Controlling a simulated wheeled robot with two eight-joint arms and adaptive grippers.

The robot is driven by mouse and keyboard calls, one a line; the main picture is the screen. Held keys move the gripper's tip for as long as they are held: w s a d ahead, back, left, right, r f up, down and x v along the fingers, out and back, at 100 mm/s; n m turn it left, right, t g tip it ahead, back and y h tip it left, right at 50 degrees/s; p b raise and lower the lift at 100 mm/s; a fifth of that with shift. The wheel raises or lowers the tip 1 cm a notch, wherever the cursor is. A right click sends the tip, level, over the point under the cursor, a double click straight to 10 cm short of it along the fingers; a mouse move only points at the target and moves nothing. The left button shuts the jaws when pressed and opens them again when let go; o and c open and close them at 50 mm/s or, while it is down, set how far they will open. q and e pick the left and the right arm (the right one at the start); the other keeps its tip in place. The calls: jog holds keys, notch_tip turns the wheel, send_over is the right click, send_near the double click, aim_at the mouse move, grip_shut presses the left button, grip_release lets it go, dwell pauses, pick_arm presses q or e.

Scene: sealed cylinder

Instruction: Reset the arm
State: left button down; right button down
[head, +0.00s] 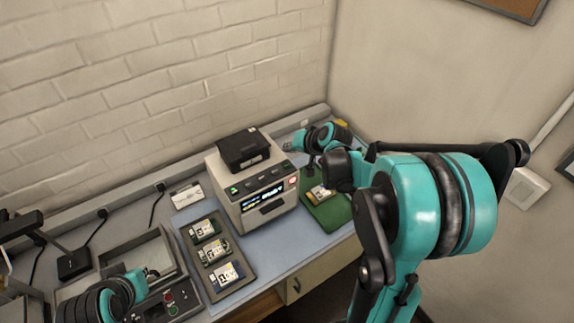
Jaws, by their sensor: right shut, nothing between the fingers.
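My right arm reaches in from the right, and its gripper (291,146) is shut and empty, over the back of the table beside the white machine's upper right side. My left gripper (150,273) is small at the lower left, above the grey control box; its fingers are too small to read. The white machine (235,180) has a black top piece (243,150), a lit display and buttons. A green tray (328,217) to its right holds a labelled item (320,192). A dark tray (243,262) in front left holds three labelled items.
A grey open bin (165,245) and a control box (166,303) with buttons stand at the left. A white card (187,195) lies by the brick wall, near black cables. A blue mat (283,243) has bare room in front of the machine. My right arm covers the table's right end.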

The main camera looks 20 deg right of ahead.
dwell(0.3)
